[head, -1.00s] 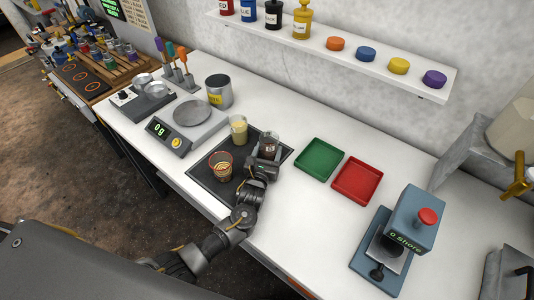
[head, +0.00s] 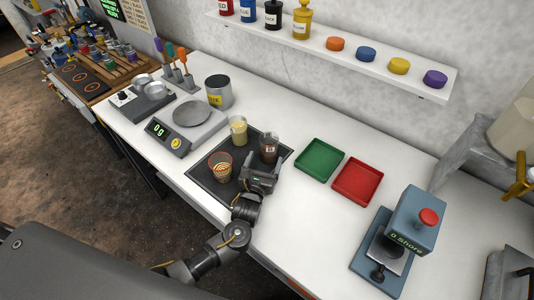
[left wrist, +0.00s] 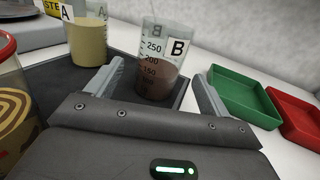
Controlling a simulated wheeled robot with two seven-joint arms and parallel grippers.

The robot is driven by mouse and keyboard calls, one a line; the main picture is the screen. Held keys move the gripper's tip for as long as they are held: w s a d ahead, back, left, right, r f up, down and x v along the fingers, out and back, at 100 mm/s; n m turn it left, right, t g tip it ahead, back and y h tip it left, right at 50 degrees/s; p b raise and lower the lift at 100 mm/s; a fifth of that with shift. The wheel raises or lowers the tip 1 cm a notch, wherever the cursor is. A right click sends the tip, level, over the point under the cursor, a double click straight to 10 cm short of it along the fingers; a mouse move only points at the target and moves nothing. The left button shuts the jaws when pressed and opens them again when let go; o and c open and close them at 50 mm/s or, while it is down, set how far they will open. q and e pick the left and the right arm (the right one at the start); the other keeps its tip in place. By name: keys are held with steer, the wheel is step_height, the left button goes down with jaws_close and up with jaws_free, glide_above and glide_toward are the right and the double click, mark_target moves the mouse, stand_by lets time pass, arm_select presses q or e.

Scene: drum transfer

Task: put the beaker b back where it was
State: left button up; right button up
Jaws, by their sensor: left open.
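Beaker b (head: 269,148) stands upright at the back right of the dark mat (head: 205,182), holding brown contents. In the left wrist view beaker b (left wrist: 160,68) shows its B label and volume marks. My left gripper (head: 262,168) is open just in front of it. In the left wrist view the two fingers of my left gripper (left wrist: 157,90) are spread to either side, with the beaker beyond and between their tips. Beaker A (head: 238,130), with pale yellow contents, stands to the left on the mat. My right gripper is not in view.
A scale (head: 187,125) reading 0 g and a waste can (head: 218,92) are farther left. A green tray (head: 319,159) and a red tray (head: 357,181) lie to the right.

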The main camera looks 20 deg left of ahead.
arm_select(q)
steer(key=s, duration=0.7)
steer(key=shift+s, duration=0.25)
